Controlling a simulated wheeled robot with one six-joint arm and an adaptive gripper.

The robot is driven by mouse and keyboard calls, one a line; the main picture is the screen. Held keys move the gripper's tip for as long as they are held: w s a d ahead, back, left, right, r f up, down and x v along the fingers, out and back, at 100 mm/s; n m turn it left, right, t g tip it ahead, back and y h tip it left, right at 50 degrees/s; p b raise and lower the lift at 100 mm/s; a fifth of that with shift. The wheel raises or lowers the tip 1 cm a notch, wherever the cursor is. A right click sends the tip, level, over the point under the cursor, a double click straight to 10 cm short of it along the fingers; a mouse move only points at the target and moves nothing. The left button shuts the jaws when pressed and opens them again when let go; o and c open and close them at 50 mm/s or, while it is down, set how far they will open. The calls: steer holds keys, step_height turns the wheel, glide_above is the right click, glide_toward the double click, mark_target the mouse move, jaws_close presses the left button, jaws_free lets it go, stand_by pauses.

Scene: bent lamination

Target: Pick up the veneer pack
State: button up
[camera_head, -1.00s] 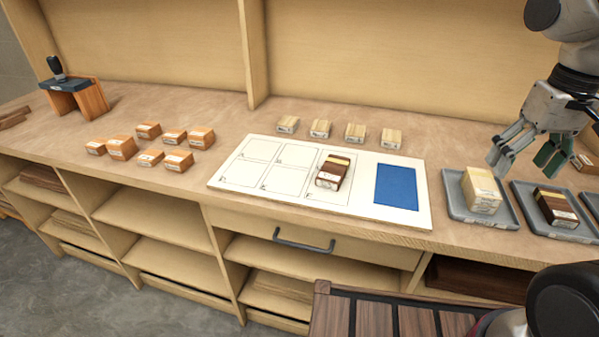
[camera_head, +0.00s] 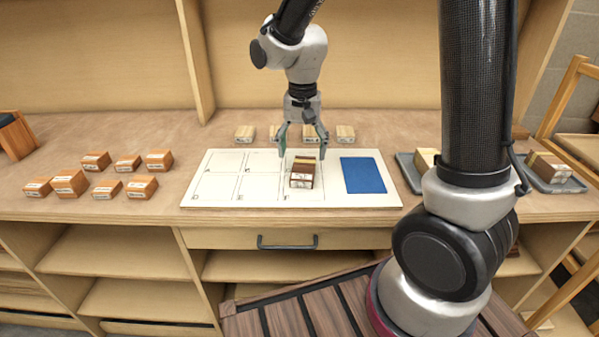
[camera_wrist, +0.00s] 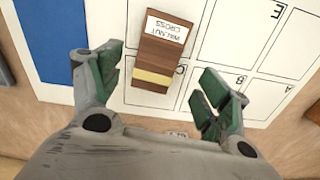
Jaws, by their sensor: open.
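The veneer pack (camera_head: 302,173) is a dark brown block with a pale yellow band and a white label. It lies on the white board (camera_head: 225,195) in a right-hand cell, left of the blue patch (camera_head: 363,175). In the wrist view the pack (camera_wrist: 157,58) shows a label reading "WALNUT CROSS". My gripper (camera_head: 303,152) is open above the pack, its fingers spread to either side. In the wrist view the green-padded fingertips of my gripper (camera_wrist: 162,85) flank the pack's banded end, with gaps on both sides.
Several pale blocks (camera_head: 245,134) stand in a row behind the board, close to my gripper. Several orange-brown blocks (camera_head: 96,161) sit at the left. Grey trays with packs (camera_head: 548,171) stand at the right, partly hidden by my arm. The other board cells look empty.

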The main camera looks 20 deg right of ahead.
mark_target(304, 167)
steer(key=f, duration=0.5)
steer(key=shift+s+d+f, duration=0.1)
steer(key=shift+s+f, duration=0.05)
steer(key=shift+s, duration=0.05)
steer(key=c, duration=1.1)
